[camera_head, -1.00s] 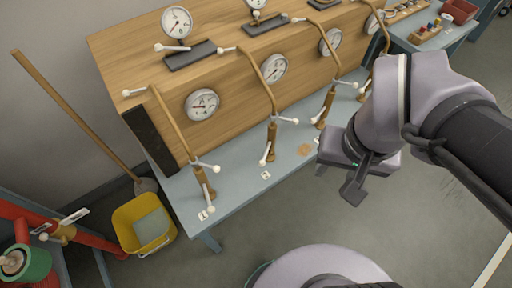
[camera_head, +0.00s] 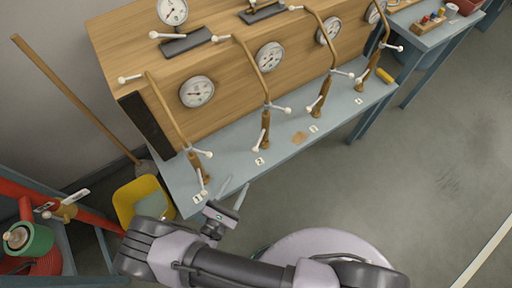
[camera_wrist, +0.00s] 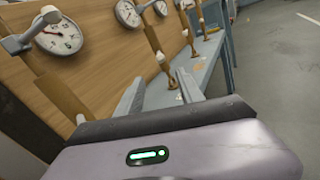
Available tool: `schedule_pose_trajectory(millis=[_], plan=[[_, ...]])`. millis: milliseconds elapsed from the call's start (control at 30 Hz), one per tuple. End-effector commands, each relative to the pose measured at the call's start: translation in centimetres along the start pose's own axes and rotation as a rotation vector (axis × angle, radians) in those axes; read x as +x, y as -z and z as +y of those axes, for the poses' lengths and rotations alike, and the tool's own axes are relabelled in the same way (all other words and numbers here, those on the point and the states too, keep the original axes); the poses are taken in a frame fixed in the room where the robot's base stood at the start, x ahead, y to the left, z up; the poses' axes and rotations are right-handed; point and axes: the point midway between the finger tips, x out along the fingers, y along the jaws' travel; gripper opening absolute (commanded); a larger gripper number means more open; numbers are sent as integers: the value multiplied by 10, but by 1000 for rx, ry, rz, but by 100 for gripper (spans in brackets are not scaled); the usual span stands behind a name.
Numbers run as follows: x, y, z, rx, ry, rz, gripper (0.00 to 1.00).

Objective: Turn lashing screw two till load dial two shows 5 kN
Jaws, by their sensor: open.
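Lashing screw two (camera_head: 265,128) is a brown turnbuckle with white ball-ended handles on the bench, behind label 2 (camera_head: 259,161). Its rod leans up against the wooden panel. Load dial two (camera_head: 270,56) is a white round gauge on the panel beside that rod; its reading is too small to tell. My gripper (camera_head: 234,186) is open and empty over the bench's front edge, between screws one and two, apart from both. In the wrist view its two fingers (camera_wrist: 160,76) stand wide apart, and a brown screw, probably screw two (camera_wrist: 155,48), shows beyond them.
Lashing screw one (camera_head: 198,168) stands close to the left of my gripper. Screw three (camera_head: 320,98) is further right. A yellow bucket (camera_head: 126,197) and a broom (camera_head: 75,98) are at the left. The floor in front of the bench at right is clear.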

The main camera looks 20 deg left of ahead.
Motion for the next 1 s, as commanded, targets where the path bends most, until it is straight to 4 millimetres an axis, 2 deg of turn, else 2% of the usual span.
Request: schedule_pose_trajectory(millis=[300, 500, 700, 967, 1000], plan=[[81, 1, -3, 0, 10, -1, 45], [125, 1, -3, 1, 8, -1, 45], [143, 0, -2, 1, 5, 0, 45], [145, -1, -2, 0, 5, 0, 45], [145, -1, -2, 0, 5, 0, 39]])
